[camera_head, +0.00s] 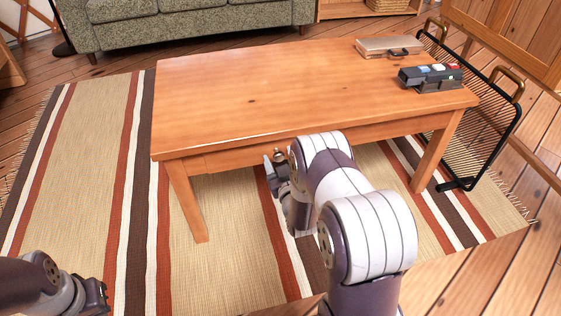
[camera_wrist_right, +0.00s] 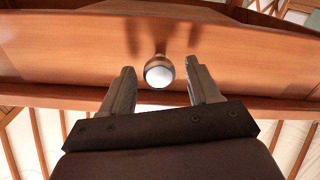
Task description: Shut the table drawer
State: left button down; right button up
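The wooden table (camera_head: 250,95) stands on the striped rug. Its drawer front shows in the right wrist view (camera_wrist_right: 80,55), with a round metal knob (camera_wrist_right: 159,72) at its middle. In the head view the knob (camera_head: 278,155) shows just under the tabletop's front edge. My right gripper (camera_head: 274,172) is at the table's front. In the wrist view its two fingers (camera_wrist_right: 160,88) are apart, one on each side of the knob, with gaps between. How far the drawer stands out is hard to tell. My left gripper (camera_head: 100,296) is low at the left, away from the table; its fingers are unclear.
A closed wooden case (camera_head: 388,46) and a dark device with coloured buttons (camera_head: 432,77) lie on the tabletop's right end. A black wire rack (camera_head: 475,100) stands right of the table. A green sofa (camera_head: 185,22) is behind. The rug (camera_head: 90,190) left of the table is clear.

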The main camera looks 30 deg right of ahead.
jog(key=shift+s, duration=0.1)
jog(key=p+v, duration=0.2)
jog(key=v, duration=0.1)
jog(key=p+v, duration=0.1)
jog(key=v, duration=0.1)
jog(key=shift+s+r, duration=0.1)
jog(key=shift+r, duration=0.2)
jog(key=p+v, duration=0.2)
jog(key=v, duration=0.5)
jog(key=shift+s+f, duration=0.2)
jog(key=shift+f, duration=0.15)
